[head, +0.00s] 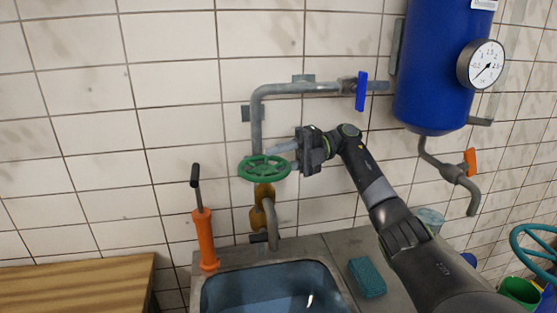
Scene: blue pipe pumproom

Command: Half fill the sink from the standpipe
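The green handwheel (264,168) sits on the brass valve body (263,194) of the standpipe, whose grey spout (272,228) curves down to the back edge of the sink. The sink (230,274) is at the bottom of the view. Its basin looks bluish, with water-like glints (280,301); its front is cut off, so the level is hard to judge. My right gripper (280,158) is at the right side of the handwheel, fingers apart and pointing left. Whether they touch the rim I cannot tell. No running stream is clear. My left gripper is out of view.
An orange hand pump (205,240) stands left of the sink, beside a wooden top (75,284). A teal sponge (367,278) lies on the right counter. A blue tank (434,70) with a gauge (481,65) and blue-levered pipe (361,91) are on the wall.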

